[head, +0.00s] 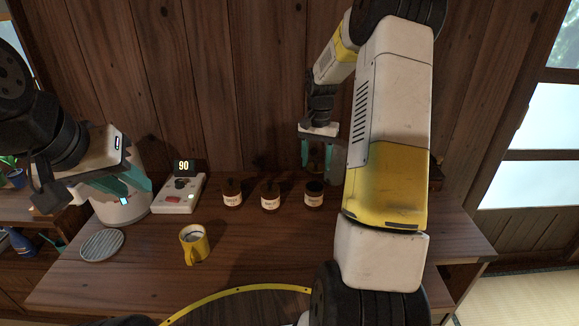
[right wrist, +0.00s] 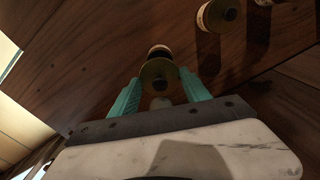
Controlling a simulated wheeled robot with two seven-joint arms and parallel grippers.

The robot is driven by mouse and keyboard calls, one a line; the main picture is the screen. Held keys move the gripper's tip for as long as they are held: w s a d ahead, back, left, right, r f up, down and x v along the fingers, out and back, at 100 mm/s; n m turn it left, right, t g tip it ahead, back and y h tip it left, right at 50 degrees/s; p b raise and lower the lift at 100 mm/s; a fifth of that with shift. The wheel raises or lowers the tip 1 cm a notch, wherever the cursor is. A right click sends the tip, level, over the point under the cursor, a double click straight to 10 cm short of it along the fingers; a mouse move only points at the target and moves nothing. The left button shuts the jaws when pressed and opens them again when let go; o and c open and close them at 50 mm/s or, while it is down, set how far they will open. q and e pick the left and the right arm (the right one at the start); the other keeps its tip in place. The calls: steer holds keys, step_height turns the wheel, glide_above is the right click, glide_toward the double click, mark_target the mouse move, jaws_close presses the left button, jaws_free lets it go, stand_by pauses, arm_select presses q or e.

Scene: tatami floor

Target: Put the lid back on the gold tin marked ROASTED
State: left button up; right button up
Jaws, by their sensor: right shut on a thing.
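Three small tins with pale labels stand in a row on the wooden counter. The left tin (head: 232,197) and middle tin (head: 270,197) have knobbed lids on. The right tin (head: 314,196) is open with a dark inside; the label text is too small to read. My right gripper (head: 319,160) is above and behind the open tin, pointing down. In the right wrist view it is shut on a round gold lid (right wrist: 158,76) with a dark knob, and the tin (right wrist: 159,50) shows partly behind the lid. My left gripper (head: 126,184) is open and empty at the left.
A grey-white device (head: 178,197) with a display reading 90 stands left of the tins, beside a white round appliance (head: 122,211). A yellow mug (head: 194,246) and a grey round coaster (head: 102,244) are nearer the front. The counter in front of the tins is clear.

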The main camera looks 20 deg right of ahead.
step_height(320, 180, down, 6)
steer(key=shift+f, duration=0.15)
stand_by(0.6)
steer(key=shift+f, duration=0.1)
stand_by(2.1)
steer(key=o, duration=2)
steer(key=shift+c, duration=0.2)
steer(key=shift+r, duration=3.5)
jaws_close()
